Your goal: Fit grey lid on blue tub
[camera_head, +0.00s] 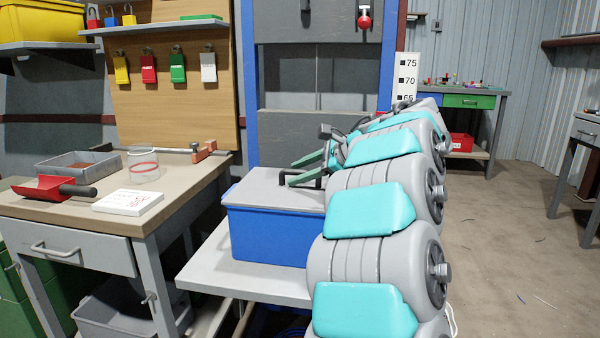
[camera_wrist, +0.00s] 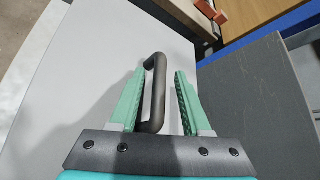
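The blue tub (camera_head: 265,236) stands on a light grey shelf beside the workbench. The grey lid (camera_head: 258,189) lies on top of it and looks level along the visible front and left edges. Its right part is hidden behind my arm. The lid's dark handle (camera_wrist: 154,112) stands up between the fingers of my gripper (camera_wrist: 160,75) in the wrist view. In the head view my gripper (camera_head: 306,172) is over the lid.
A blue-framed grey machine (camera_head: 318,85) stands behind the tub. Open floor (camera_head: 500,230) lies to the right.

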